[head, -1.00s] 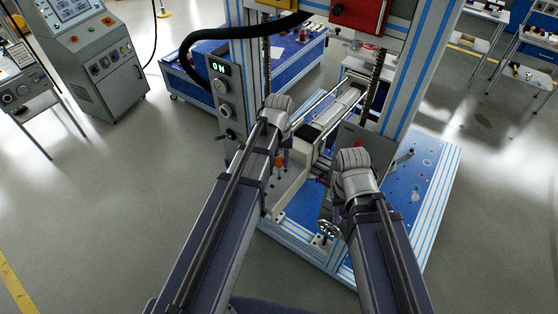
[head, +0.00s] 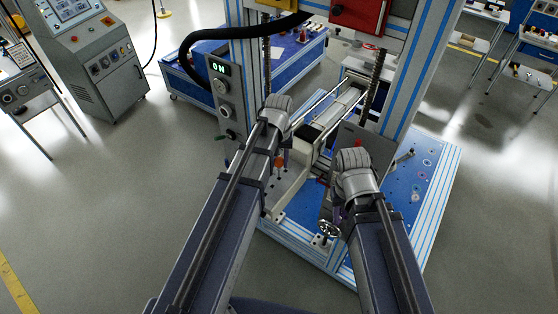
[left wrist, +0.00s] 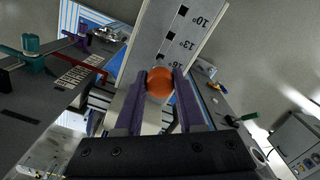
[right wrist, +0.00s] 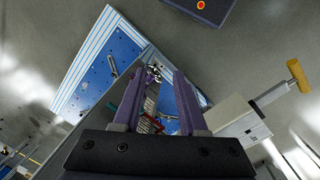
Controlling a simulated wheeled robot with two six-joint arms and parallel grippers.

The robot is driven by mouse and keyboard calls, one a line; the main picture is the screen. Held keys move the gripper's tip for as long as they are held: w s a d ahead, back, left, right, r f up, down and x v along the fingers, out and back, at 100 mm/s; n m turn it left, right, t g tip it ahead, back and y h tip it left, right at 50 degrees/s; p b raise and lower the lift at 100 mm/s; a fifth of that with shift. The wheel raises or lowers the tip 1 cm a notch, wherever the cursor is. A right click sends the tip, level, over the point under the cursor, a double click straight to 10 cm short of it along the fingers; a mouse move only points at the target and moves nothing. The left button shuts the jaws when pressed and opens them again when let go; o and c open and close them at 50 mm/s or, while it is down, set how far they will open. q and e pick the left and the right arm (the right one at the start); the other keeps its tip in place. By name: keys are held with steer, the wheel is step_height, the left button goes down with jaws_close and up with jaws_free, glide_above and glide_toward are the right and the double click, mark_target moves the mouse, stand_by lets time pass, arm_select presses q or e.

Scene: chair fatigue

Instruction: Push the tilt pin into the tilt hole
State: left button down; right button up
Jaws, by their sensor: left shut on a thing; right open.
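The tilt pin shows as an orange ball knob (left wrist: 160,83) between the purple fingers of my left gripper (left wrist: 160,90), which is shut on it. Its shank is hidden behind the knob. Just beyond it stands a pale plate (left wrist: 172,35) with dark holes marked 10°, 13° and 16°. The knob is at the 16° end, over the lower part of the plate; I cannot tell whether the pin is in a hole. In the head view the orange knob (head: 280,162) shows below my left wrist. My right gripper (right wrist: 165,75) is open, its fingers apart and empty.
The blue-and-white frame (head: 410,80) rises around the work area. A handwheel (head: 329,229) is near my right gripper. The blue base plate (head: 425,185) is mostly clear.

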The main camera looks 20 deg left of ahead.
mark_target(279, 176)
arm_select(q)
steer(key=shift+f+b, duration=2.85)
steer(key=shift+c, duration=2.2)
jaws_free()
step_height(279, 176, up, 8)
steer(key=p, duration=0.8)
steer(key=shift+f, duration=0.15)
steer(key=s+d+f+m+y+b, duration=0.1)
steer(key=s+d+f+m+b, duration=0.5)
steer(key=s+d+f+b, duration=0.4)
steer(key=s+f+b, duration=0.2)
steer(key=s, duration=0.2)
steer(key=shift+s+d, duration=0.15)
steer(key=shift+d, duration=0.1)
